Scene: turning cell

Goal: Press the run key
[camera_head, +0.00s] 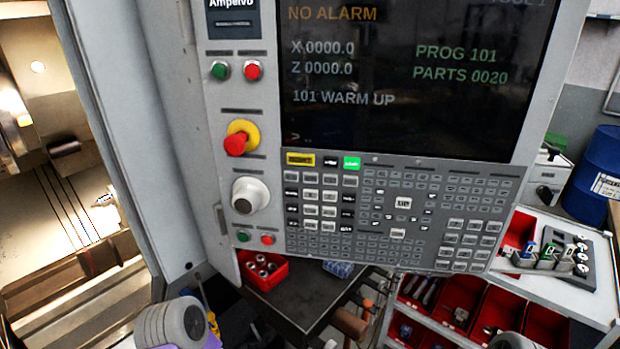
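The machine's control panel (400,215) fills the middle of the head view, below a dark screen (410,80) reading "NO ALARM", "PROG 101" and "101 WARM UP". Green round buttons sit at the upper left (220,70) and lower left (243,237), each beside a red one. A lit green key (351,163) is in the row under the screen, near a yellow key (300,159). Key labels are too small to read, so I cannot tell which is the run key. Grey rounded parts of my arms show at the bottom edge; neither gripper's fingers are visible.
A red emergency-stop knob (236,144) and a grey handwheel (249,195) stick out left of the keys. Below are a red bin (264,270) and a dark bench top (315,295). A cart with red bins (466,300) stands lower right, a blue drum (598,175) behind.

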